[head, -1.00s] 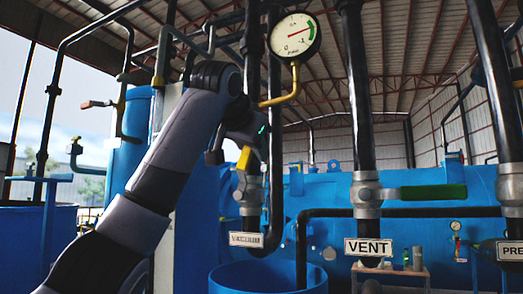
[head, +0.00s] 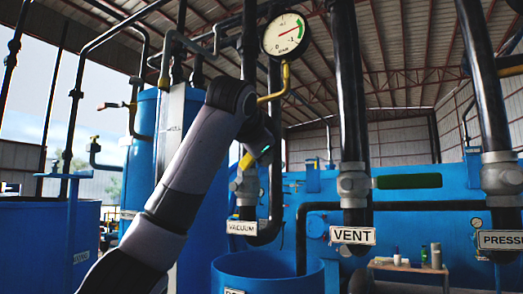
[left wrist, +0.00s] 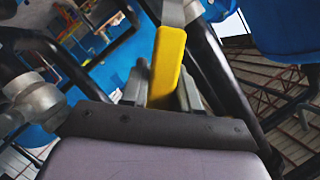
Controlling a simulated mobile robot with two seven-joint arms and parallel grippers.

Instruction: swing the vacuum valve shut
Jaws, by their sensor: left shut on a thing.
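The vacuum valve (head: 247,187) sits on the black vertical pipe above the VACUUM label (head: 241,228) in the head view. Its yellow handle (head: 246,162) shows as a short slanted piece beside my left gripper (head: 254,155), whose wrist covers part of it. In the left wrist view the yellow handle (left wrist: 169,60) lies between the two fingers of my left gripper (left wrist: 161,92), which is shut on it. The fingers' exact contact is partly hidden in the head view. My right gripper is in neither view.
The VENT valve (head: 353,187) with its green handle (head: 410,181) stands to the right, and the PRESSURE valve (head: 500,180) further right. A round gauge (head: 285,35) hangs above on a yellow pipe. A blue open tank (head: 268,270) stands below the vacuum pipe.

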